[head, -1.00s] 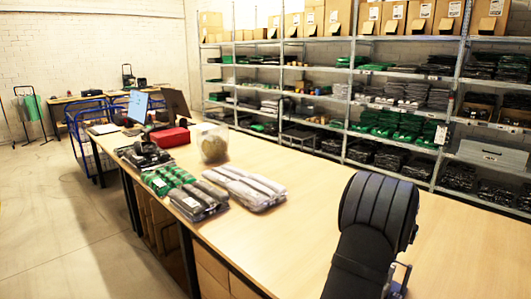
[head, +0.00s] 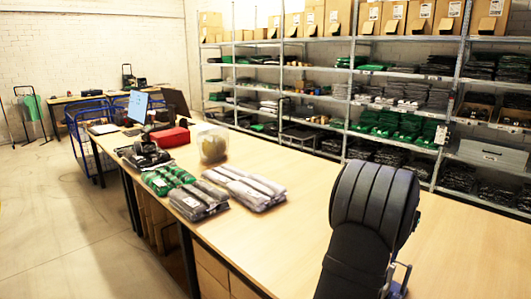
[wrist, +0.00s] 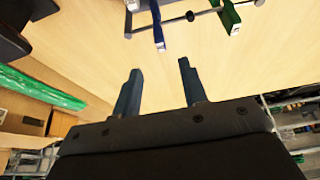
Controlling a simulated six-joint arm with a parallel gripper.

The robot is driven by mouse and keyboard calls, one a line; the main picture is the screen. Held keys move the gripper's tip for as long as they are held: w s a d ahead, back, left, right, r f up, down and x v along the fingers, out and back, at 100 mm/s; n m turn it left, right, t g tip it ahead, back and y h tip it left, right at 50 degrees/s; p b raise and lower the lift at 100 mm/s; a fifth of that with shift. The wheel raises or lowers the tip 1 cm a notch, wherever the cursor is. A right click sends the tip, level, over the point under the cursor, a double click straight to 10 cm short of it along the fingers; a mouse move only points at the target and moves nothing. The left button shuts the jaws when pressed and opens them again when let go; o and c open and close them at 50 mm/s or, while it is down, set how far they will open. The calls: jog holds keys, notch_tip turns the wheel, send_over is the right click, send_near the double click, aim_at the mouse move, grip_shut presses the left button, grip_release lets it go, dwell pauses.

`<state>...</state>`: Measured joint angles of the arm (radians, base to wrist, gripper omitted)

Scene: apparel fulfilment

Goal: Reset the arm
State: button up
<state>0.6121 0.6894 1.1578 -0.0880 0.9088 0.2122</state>
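My gripper (wrist: 160,88) shows in the wrist view with its two dark fingers apart and nothing between them.
Bagged grey garments (head: 243,187), dark garments (head: 198,200) and green garments (head: 167,178) lie on the table at left. A clear bin (head: 212,143) and a red case (head: 169,137) stand behind them. Stocked shelves (head: 345,100) line the back. The table's middle is clear.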

jog(key=x, duration=1)
jog(key=shift+f, duration=0.25)
jog(key=shift+w+d+r, duration=0.15)
jog(key=shift+w+r, duration=0.05)
jog(key=shift+r, duration=0.5)
notch_tip(320, 180, up, 9)
jog(key=w+d, duration=0.3)
jog(key=w+a+r+n, duration=0.2)
jog(key=w+a+r, duration=0.2)
jog(key=a, duration=0.5)
jog(key=shift+a+r+t+y, duration=0.2)
jog(key=shift+r+t+y, duration=0.1)
jog(key=shift+r, duration=0.3)
jog(key=shift+w, duration=0.1)
jog(key=s+d+f+m, duration=0.2)
jog(key=s+d+f, duration=0.25)
jog(key=d, duration=0.35)
notch_tip(320, 180, down, 10)
jog(key=d, duration=0.1)
